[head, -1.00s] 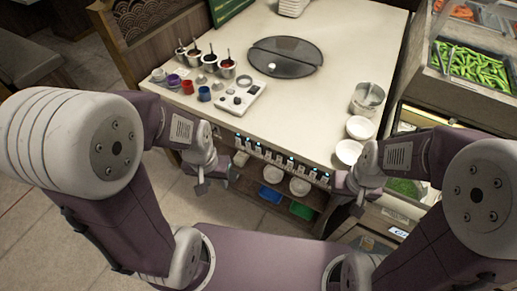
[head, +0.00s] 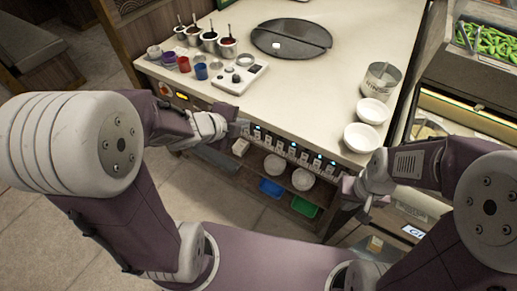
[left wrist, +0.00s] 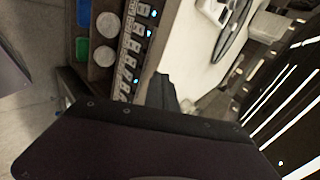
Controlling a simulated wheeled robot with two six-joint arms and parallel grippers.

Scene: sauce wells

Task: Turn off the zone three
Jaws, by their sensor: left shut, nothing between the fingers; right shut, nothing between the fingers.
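A row of small white switches (head: 292,150) runs along the front edge of the white counter, and several have small blue lights. The row also shows in the left wrist view (left wrist: 128,60), where some lights are blue. I cannot read any zone labels. My left gripper (head: 237,129) is shut and empty, close to the left end of the row; whether it touches a switch I cannot tell. My right gripper (head: 357,198) is shut and empty, below the counter's right front corner and apart from the switches.
The counter (head: 318,105) carries a round dark griddle (head: 291,38), sauce cups (head: 209,41), a white control box (head: 240,77) and white bowls (head: 362,137). A shelf below holds plates, a blue tray (head: 270,188) and a green tray (head: 304,206). A food case stands at right.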

